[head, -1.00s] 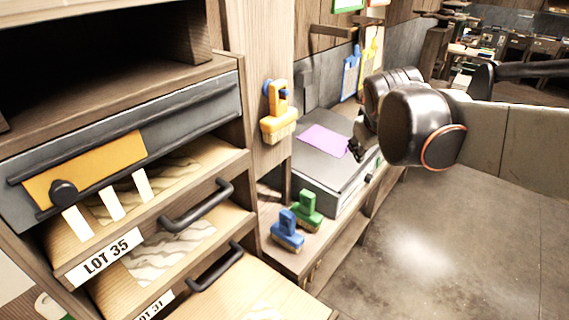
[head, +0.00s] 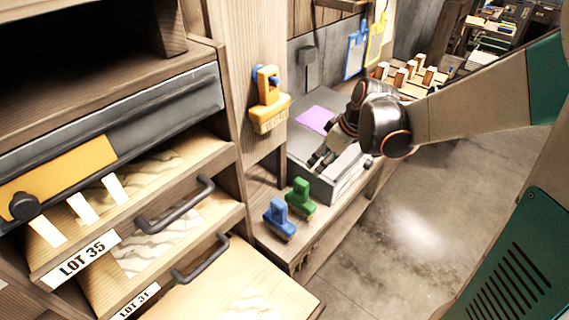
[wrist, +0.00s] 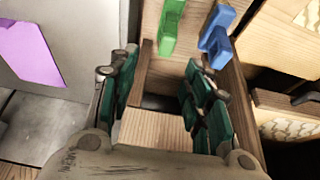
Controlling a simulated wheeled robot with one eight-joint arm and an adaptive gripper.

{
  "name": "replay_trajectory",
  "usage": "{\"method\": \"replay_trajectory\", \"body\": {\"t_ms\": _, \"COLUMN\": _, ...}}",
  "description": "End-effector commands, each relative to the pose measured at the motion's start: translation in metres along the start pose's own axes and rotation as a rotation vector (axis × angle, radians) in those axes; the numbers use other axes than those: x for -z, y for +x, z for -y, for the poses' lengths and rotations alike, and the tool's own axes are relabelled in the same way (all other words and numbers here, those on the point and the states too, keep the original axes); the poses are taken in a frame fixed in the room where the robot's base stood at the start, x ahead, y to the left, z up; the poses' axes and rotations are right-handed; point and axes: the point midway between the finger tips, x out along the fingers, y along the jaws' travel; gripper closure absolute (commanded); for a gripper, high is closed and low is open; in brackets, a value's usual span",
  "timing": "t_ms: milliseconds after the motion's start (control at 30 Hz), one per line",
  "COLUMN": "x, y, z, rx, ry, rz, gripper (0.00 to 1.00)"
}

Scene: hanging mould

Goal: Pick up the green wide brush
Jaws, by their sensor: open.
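The green wide brush (head: 300,198) stands upright on the low wooden bench, with its handle up and bristles down. It also shows at the top of the wrist view (wrist: 170,28), beyond my fingers. A similar blue brush (head: 279,218) stands close beside it, on the left in the head view and on the right in the wrist view (wrist: 216,38). My gripper (head: 318,165) is open and empty, above and behind the green brush near the grey box. In the wrist view its two fingers (wrist: 160,92) are spread, with bare wood between them.
A grey box (head: 345,170) with a purple sheet (head: 315,119) stands behind the brushes. A yellow brush (head: 268,105) hangs on the wooden post. Open drawers with black handles (head: 178,205) jut out on the left. The floor (head: 420,220) at right is clear.

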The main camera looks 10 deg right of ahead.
Motion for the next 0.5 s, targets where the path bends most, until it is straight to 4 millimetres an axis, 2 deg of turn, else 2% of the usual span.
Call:
{"method": "replay_trajectory", "body": {"t_ms": 300, "x": -0.001, "y": 0.056, "z": 0.003, "rx": 0.012, "ry": -0.008, "rz": -0.004, "gripper": 0.55}}
{"method": "replay_trajectory", "body": {"t_ms": 500, "x": 0.0, "y": 0.082, "z": 0.004, "rx": 0.011, "ry": -0.007, "rz": -0.004, "gripper": 0.55}}
